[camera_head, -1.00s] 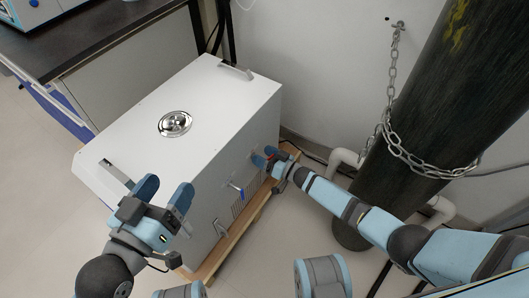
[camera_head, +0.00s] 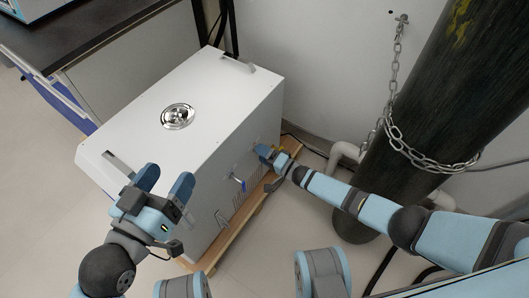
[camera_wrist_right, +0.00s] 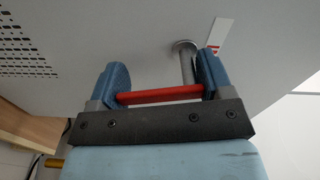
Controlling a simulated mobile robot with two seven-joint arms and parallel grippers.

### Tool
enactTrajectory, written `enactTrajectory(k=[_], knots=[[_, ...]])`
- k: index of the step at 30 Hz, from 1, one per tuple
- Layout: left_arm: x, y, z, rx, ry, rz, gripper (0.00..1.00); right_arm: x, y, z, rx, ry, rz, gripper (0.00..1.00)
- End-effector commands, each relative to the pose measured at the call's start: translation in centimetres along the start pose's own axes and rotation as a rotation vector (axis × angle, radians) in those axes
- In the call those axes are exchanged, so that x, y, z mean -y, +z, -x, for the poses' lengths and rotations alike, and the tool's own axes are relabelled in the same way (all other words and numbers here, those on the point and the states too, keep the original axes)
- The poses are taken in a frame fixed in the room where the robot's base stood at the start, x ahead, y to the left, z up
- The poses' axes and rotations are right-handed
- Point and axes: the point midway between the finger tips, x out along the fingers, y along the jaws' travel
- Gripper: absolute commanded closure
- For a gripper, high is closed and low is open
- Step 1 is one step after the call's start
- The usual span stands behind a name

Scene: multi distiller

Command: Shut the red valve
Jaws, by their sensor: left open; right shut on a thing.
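The red valve's handle (camera_wrist_right: 160,95) shows in the right wrist view as a red bar lying across between my right gripper's two blue fingers. Its grey stem (camera_wrist_right: 187,62) meets the white box near the right finger. My right gripper (camera_wrist_right: 162,88) is shut on this handle. In the head view my right gripper (camera_head: 266,153) is at the far end of the box's right side face and hides the handle. My left gripper (camera_head: 165,182) is open and empty, near the box's front left edge.
The white box (camera_head: 205,100) has a round metal cap (camera_head: 178,116) on top and stands on a wooden base (camera_head: 235,232). A blue valve (camera_head: 239,183) sits on the same face, nearer me. A dark chained cylinder (camera_head: 420,110) stands at right.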

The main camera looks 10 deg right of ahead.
Motion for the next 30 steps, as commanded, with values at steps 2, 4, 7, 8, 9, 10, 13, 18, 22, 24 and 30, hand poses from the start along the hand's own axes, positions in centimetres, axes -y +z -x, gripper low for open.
enactTrajectory(k=[2,4,7,8,9,10,13,18,22,24,30], knots=[[0.01,0.10,-0.01,0.002,0.000,0.000,0.28,-0.12,0.14,0.08,0.001,0.002,-0.054,0.50],[0.01,0.14,-0.02,0.003,0.001,0.001,0.28,-0.12,0.28,0.08,0.001,0.002,-0.099,0.50],[0.00,0.17,-0.05,0.003,0.000,0.003,0.28,-0.10,0.41,0.07,0.001,0.002,-0.151,0.50],[0.00,0.16,-0.07,0.003,0.000,0.003,0.28,-0.09,0.44,0.06,0.000,0.001,-0.166,0.50],[-0.01,0.15,-0.08,0.003,0.000,0.004,0.28,-0.09,0.48,0.06,0.000,0.001,-0.182,0.50],[-0.02,0.15,-0.09,0.002,0.000,0.005,0.28,-0.08,0.52,0.05,0.000,0.001,-0.193,0.50],[-0.05,0.09,-0.13,0.001,-0.001,0.009,0.28,-0.08,0.62,0.05,0.001,0.001,-0.222,0.50],[-0.09,0.00,-0.20,-0.001,-0.003,0.013,0.28,-0.07,0.69,0.05,0.000,0.001,-0.249,0.50],[-0.08,0.00,-0.20,-0.001,-0.003,0.013,0.28,-0.06,0.71,0.06,0.000,0.001,-0.255,0.50],[-0.07,0.00,-0.19,0.000,-0.003,0.013,0.28,-0.06,0.71,0.06,0.000,0.001,-0.255,0.50],[-0.01,0.10,-0.12,0.003,-0.001,0.007,0.28,-0.06,0.71,0.06,0.000,0.001,-0.255,0.50]])
